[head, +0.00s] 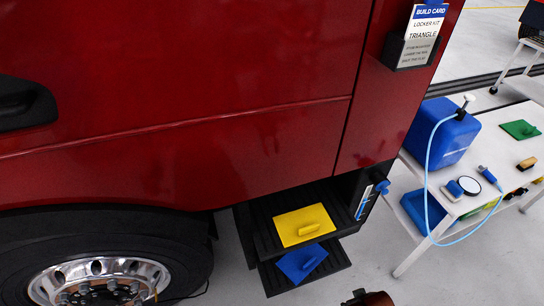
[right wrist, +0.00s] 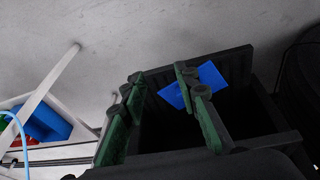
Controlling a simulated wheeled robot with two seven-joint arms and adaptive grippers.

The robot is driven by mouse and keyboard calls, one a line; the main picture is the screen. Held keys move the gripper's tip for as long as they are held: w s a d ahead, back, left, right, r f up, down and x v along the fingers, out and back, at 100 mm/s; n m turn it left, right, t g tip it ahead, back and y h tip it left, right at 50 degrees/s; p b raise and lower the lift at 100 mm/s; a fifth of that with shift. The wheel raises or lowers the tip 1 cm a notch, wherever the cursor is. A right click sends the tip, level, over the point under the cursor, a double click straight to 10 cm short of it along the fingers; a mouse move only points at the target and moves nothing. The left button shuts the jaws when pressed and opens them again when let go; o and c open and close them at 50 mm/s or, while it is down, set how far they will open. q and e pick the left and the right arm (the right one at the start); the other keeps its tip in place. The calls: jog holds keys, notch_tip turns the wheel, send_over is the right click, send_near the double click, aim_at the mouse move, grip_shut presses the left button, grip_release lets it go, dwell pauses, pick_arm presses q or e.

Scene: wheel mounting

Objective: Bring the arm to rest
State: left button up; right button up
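My right gripper (right wrist: 160,78) is open in the right wrist view, its two green-padded fingers apart with nothing between them. Beyond its fingers are the black truck steps (right wrist: 238,62). A blue plate (right wrist: 212,76) lies on a step, partly hidden behind one finger. In the head view a yellow plate with a handle (head: 292,226) lies on the upper step, and the blue plate with a handle (head: 302,263) lies on the lower step. A small dark reddish piece shows at the bottom edge of the head view; I cannot tell what it is. My left gripper is not in view.
The red truck side (head: 180,90) and wheel (head: 100,270) fill the left. A build card (head: 424,22) reading "TRIANGLE" sits in a holder. On the right, a white table (head: 412,258) carries a blue canister (head: 440,135), a green plate (head: 520,130) and small tools. Floor lies between.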

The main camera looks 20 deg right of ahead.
jog(key=s+a+f+g, duration=0.1)
jog(key=s+f, duration=0.1)
jog(key=f, duration=1.2)
jog(key=s+f, duration=0.2)
jog(key=f, duration=1.2)
jog(key=s+f+n+g, duration=0.1)
jog(key=s+f, duration=1.5)
jog(key=s, duration=0.1)
jog(key=shift+s+a+f+y, duration=0.2)
jog(key=shift+s+y, duration=0.1)
jog(key=shift+s, duration=0.1)
